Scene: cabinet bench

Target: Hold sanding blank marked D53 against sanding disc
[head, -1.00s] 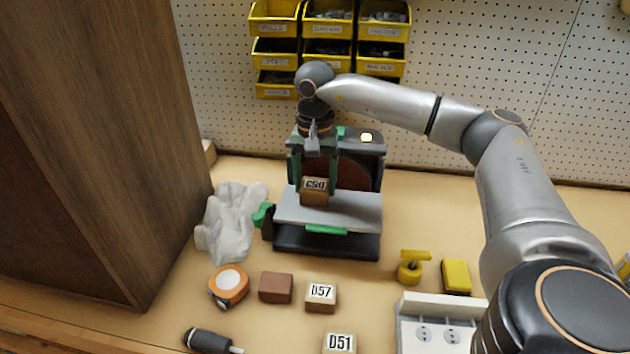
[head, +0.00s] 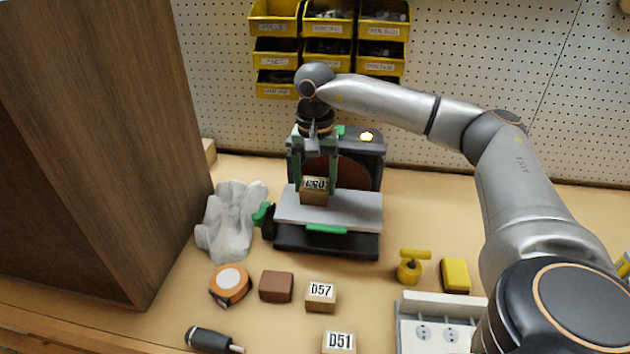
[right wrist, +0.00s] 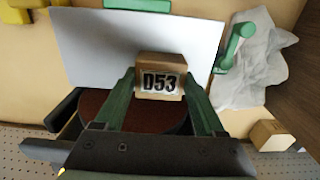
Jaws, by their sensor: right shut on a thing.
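The wooden blank marked D53 (right wrist: 160,79) is between the green fingers of my right gripper (right wrist: 161,95), which is shut on it. In the head view the blank (head: 314,196) is over the grey table (head: 350,212) of the sander, and its label looks upside down there. The brown sanding disc (head: 354,173) stands upright behind it and is partly hidden by the gripper (head: 314,185). In the right wrist view the disc (right wrist: 158,115) lies close to the blank's disc side. I cannot tell whether they touch. My left gripper is not in view.
Blanks marked D57 (head: 321,297) and D51 (head: 339,342) lie in front, beside a brown block (head: 276,287), a tape measure (head: 230,285) and a screwdriver (head: 210,340). A crumpled white cloth (head: 232,220) is left of the sander. A wooden cabinet (head: 100,140) stands at left.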

